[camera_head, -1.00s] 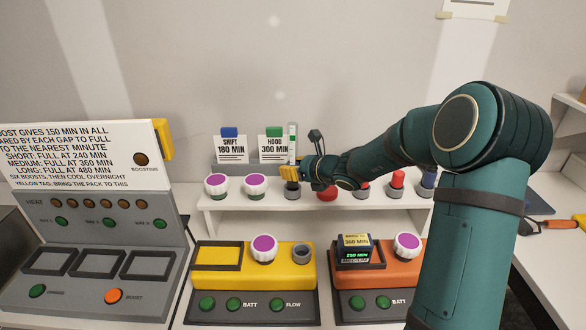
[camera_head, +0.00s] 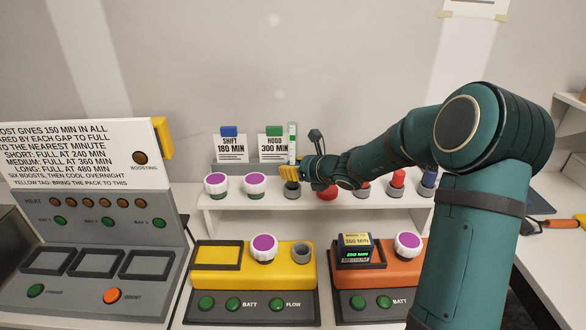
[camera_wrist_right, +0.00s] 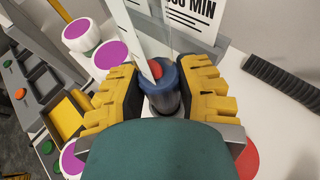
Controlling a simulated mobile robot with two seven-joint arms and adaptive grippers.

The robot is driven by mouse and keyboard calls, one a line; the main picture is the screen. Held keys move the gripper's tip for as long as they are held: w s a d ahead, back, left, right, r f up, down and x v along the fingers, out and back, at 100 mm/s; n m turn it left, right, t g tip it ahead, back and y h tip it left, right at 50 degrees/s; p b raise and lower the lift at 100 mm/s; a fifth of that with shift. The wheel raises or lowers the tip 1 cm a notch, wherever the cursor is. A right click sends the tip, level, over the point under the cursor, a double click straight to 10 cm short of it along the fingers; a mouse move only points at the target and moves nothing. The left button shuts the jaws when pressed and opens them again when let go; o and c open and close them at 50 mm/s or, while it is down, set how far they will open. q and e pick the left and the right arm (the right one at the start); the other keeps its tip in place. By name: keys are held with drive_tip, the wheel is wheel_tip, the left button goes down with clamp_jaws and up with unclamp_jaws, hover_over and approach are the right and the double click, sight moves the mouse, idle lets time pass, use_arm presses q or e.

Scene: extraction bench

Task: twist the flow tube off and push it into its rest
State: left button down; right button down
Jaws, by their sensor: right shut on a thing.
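The flow tube (camera_head: 292,138) is clear with a green band near its top and stands upright at the back of the bench. In the right wrist view its blue-grey lower part (camera_wrist_right: 164,98), with a red ball inside, sits between my yellow fingers. My right gripper (camera_head: 290,173) is shut on it; it also shows in the right wrist view (camera_wrist_right: 163,90). A dark grey cup (camera_head: 292,190) on the shelf is directly below the fingers. Whether the tube's lower end is inside it is hidden. My left gripper is not in view.
The white shelf (camera_head: 232,220) also bears purple-topped knobs (camera_head: 216,183) and red and blue-capped pieces to the right. Behind stand SHIFT and HOOD cards (camera_head: 273,149). In front are a yellow unit (camera_head: 222,278) with an empty grey socket (camera_head: 302,252) and an orange unit (camera_head: 378,280).

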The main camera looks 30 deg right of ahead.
drive_tip(key=shift+f+b, duration=1.3)
drive_tip(key=shift+b, duration=0.4)
idle(1.8)
drive_tip(key=c, duration=0.6)
unclamp_jaws()
drive_tip(key=shift+r, duration=0.2)
drive_tip(key=shift+r+p, duration=1.75)
drive_tip(key=shift+r, duration=0.35)
clamp_jaws()
